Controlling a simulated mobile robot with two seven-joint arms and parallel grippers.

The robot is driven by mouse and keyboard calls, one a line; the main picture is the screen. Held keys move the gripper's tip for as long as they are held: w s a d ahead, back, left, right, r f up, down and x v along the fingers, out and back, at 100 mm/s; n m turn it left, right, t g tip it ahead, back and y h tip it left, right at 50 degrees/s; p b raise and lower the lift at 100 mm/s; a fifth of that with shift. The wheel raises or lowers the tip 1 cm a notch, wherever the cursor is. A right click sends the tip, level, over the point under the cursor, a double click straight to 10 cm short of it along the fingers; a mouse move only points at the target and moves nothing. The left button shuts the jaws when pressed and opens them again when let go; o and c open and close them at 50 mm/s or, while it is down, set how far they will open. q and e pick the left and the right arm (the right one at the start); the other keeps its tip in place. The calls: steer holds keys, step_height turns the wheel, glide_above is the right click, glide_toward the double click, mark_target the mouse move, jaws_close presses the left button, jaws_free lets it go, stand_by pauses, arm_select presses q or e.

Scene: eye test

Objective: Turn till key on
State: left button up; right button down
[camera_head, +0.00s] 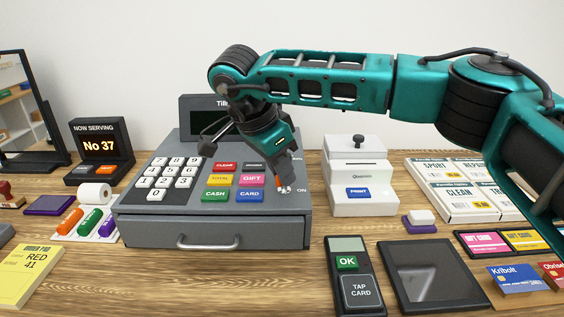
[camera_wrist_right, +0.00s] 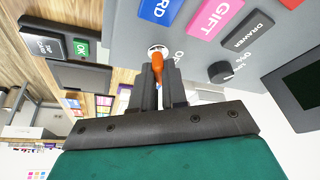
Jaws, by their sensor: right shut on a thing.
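The grey till (camera_head: 150,222) stands on the wooden counter with its drawer shut. My right gripper (camera_head: 284,187) reaches down to the right end of its key panel, beside a printed ON label. In the right wrist view my right gripper (camera_wrist_right: 157,78) is shut on the orange till key (camera_wrist_right: 157,66). The key's tip is at the round lock (camera_wrist_right: 155,50) in the panel. The fingers cover part of the key, and I cannot tell its exact turn angle. My left gripper is not in view.
The panel's coloured buttons (camera_head: 219,181) are just left of my right gripper. A black knob (camera_wrist_right: 221,72) sits near the lock. A white printer (camera_head: 360,196) stands right of the till, with a card reader (camera_head: 347,262) and a dark tablet (camera_head: 434,272) in front.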

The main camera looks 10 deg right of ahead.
steer(key=shift+m+g+p, duration=0.45)
steer(key=shift+m+g, duration=0.05)
steer(key=shift+m, duration=0.4)
steer(key=shift+a+m+g+p, duration=0.1)
steer(key=shift+m+g+p, duration=0.3)
steer(key=shift+m, duration=0.5)
steer(key=shift+f+m+g+p, duration=0.15)
steer(key=shift+m+g+p, duration=0.55)
steer(key=shift+m, duration=0.9)
steer(key=c, duration=1.2)
jaws_free()
steer(key=shift+w, duration=0.15)
steer(key=shift+o, duration=0.2)
